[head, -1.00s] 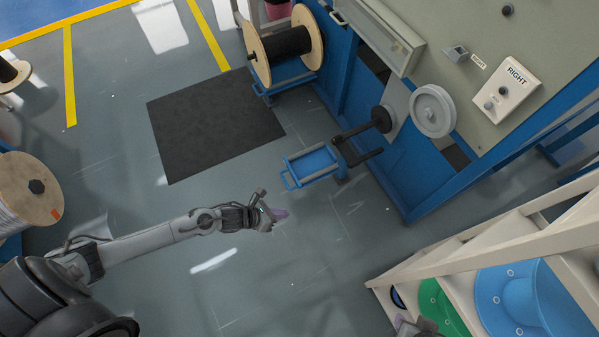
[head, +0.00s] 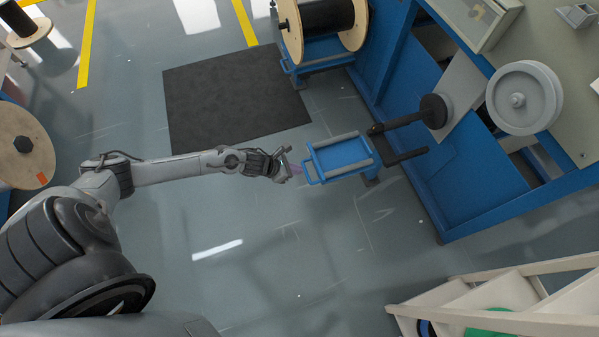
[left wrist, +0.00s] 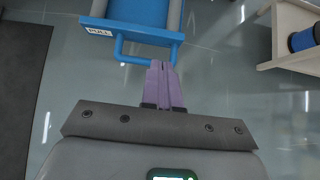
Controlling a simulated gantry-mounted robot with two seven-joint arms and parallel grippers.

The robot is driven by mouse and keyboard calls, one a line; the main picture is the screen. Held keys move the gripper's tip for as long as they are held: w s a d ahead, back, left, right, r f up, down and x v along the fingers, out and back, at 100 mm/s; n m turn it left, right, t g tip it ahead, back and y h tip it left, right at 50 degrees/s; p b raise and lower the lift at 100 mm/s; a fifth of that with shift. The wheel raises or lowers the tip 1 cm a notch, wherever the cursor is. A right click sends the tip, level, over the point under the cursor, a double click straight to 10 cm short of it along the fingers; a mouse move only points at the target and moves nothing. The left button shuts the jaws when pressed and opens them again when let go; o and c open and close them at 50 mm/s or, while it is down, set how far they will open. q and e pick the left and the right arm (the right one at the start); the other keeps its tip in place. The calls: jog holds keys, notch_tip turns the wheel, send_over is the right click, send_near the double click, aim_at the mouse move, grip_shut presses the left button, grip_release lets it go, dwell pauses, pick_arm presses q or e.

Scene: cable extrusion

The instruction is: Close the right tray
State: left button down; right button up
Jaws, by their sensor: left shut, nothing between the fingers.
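The blue tray (head: 343,158), with grey side rails and a blue handle (head: 311,172) at its left end, stands out from the blue machine frame in the head view. In the left wrist view the tray (left wrist: 142,12) is at the top, with a "PULL" label and its blue handle bar (left wrist: 135,60). My left gripper (head: 294,171) is shut and empty, just left of the handle. In the left wrist view its purple fingertips (left wrist: 162,72) are together at the handle bar; I cannot tell whether they touch it. My right gripper is not in view.
Black rollers (head: 400,118) stick out from the machine beside the tray. A grey wheel (head: 524,97) is on the machine's panel. A cream rack (head: 500,300) stands at the lower right. A black mat (head: 235,100) lies on the open floor.

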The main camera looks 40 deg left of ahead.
aim_at(319, 174)
pick_arm(q)
jog(key=b+x, duration=0.4)
jog(key=x, duration=0.3)
jog(key=shift+w+d+f, duration=0.1)
jog(key=shift+d+f, duration=0.15)
jog(key=shift+f, duration=0.05)
jog(key=shift+w+d+f, duration=0.15)
jog(key=shift+w+f, duration=0.1)
jog(key=shift+w, duration=0.05)
jog(key=shift+d, duration=0.1)
jog(key=shift+w, duration=0.1)
